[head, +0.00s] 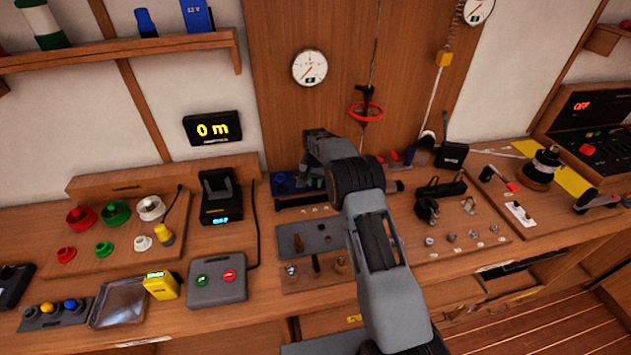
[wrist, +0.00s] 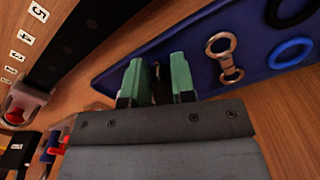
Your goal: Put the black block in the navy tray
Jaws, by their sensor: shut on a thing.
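The navy tray (wrist: 135,63) lies just beyond my fingertips in the wrist view, with a metal swivel fitting (wrist: 225,55) and rings on it. In the head view the tray (head: 284,191) shows at the back of the bench, partly behind my arm. My gripper (wrist: 160,82) has green fingertips set a small gap apart, over or beside the tray's edge. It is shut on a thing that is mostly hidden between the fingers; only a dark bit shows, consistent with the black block. In the head view my gripper (head: 315,182) is largely covered by my wrist.
A black ring (wrist: 283,12) and a blue ring (wrist: 292,52) lie on the tray. A black strip (wrist: 75,50) runs beside number labels. A grey mat (head: 307,238) lies in front of the tray. A black charger-like stand (head: 221,200) stands to the left.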

